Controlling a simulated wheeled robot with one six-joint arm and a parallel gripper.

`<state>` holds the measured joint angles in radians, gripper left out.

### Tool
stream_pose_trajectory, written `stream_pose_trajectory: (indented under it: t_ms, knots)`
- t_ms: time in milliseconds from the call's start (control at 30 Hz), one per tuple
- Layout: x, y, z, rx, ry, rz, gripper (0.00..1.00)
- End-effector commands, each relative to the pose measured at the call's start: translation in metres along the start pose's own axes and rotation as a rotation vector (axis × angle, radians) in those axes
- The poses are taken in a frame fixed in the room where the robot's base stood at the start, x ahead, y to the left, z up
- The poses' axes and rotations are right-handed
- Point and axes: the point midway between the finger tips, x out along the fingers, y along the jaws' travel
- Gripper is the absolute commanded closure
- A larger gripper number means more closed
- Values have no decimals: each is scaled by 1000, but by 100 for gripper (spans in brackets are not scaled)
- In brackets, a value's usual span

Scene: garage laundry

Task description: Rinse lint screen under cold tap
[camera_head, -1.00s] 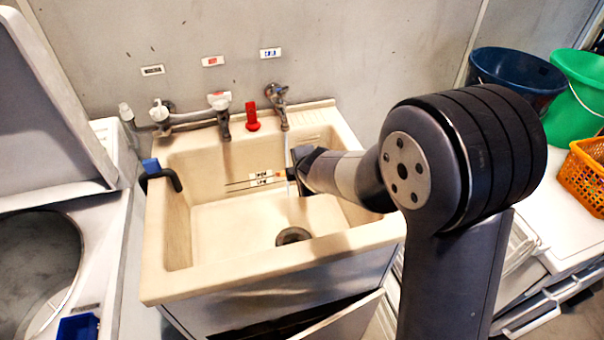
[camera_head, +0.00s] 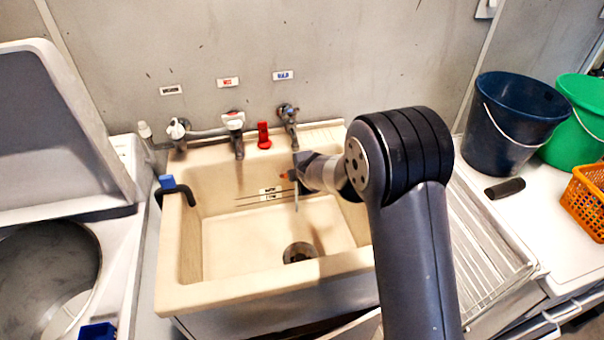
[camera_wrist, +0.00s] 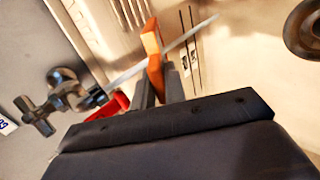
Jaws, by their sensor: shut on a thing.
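My gripper (camera_head: 296,175) is over the laundry sink (camera_head: 185,240), below the tap under the blue label (camera_head: 288,118). It is shut on a thin orange piece (camera_wrist: 153,55), seen nearly edge-on between the two fingers in the wrist view. This may be the lint screen; its mesh cannot be made out. A thin water stream (camera_head: 297,203) falls from that tap into the sink. In the wrist view the stream (camera_wrist: 190,35) crosses at the orange piece. Whether it strikes the face cannot be told. The tap also shows in the wrist view (camera_wrist: 68,88).
A red fitting (camera_head: 264,136) and a white-handled tap (camera_head: 234,125) stand left of the running tap. A black hook with a blue end (camera_head: 172,188) sits on the left rim. A wire rack (camera_head: 490,245), blue bucket (camera_head: 510,125) and orange basket (camera_head: 584,200) are at right.

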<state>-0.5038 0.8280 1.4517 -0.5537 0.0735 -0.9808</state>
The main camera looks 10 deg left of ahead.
Motion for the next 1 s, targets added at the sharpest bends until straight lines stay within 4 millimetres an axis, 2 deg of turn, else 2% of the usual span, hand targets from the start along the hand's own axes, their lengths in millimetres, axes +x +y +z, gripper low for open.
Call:
stream_pose_trajectory:
  t_ms: [567,1000]
  knots:
    - [1,1,0,0,0,0,100]
    - [1,1,10,-1,0,0,100]
